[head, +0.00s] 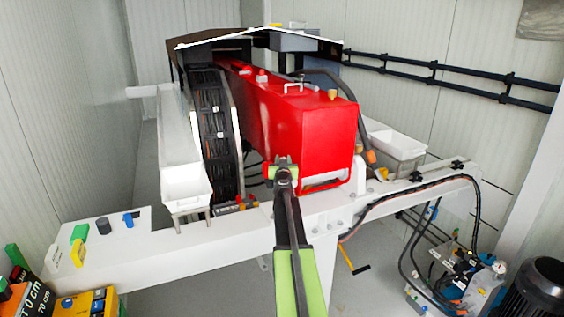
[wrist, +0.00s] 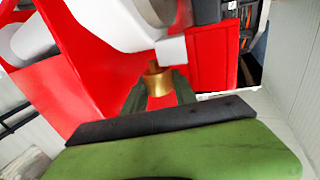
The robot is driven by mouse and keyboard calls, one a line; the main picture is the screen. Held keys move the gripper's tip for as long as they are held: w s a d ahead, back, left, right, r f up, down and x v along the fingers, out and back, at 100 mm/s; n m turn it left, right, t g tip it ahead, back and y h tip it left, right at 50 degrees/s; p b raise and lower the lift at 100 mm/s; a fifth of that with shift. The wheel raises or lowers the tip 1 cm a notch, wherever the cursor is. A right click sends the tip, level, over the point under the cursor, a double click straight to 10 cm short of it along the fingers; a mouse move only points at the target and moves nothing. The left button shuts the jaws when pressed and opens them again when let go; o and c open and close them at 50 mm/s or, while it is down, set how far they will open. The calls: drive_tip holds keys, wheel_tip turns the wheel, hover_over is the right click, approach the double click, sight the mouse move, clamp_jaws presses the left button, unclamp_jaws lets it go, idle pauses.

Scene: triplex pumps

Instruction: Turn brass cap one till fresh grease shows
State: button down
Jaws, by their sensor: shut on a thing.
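A brass cap (wrist: 160,84) shows in the middle of the wrist view, just below a white rounded part of the red pump. My gripper (wrist: 160,98) has its two dark green fingers on either side of the cap and is shut on it. In the head view my gripper (head: 283,164) reaches the near lower corner of the red pump (head: 300,130); there my arm hides the cap. I cannot see any grease at the cap.
A white beam (head: 150,255) runs across in front of the pump. White trays (head: 186,188) and (head: 400,146) flank it. A belt guard (head: 216,125) stands left of the pump. Hoses and a small pump unit (head: 460,270) stand at lower right.

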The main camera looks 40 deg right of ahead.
drive_tip(key=shift+w, duration=0.1)
drive_tip(key=c, duration=1.3)
unclamp_jaws()
drive_tip(key=shift+s+a, duration=0.25)
drive_tip(key=shift+a, duration=0.1)
drive_tip(key=v, duration=1.6)
drive_tip(key=shift+s+a+r, duration=0.1)
drive_tip(key=shift+s+a, duration=0.05)
drive_tip(key=shift+s, duration=0.2)
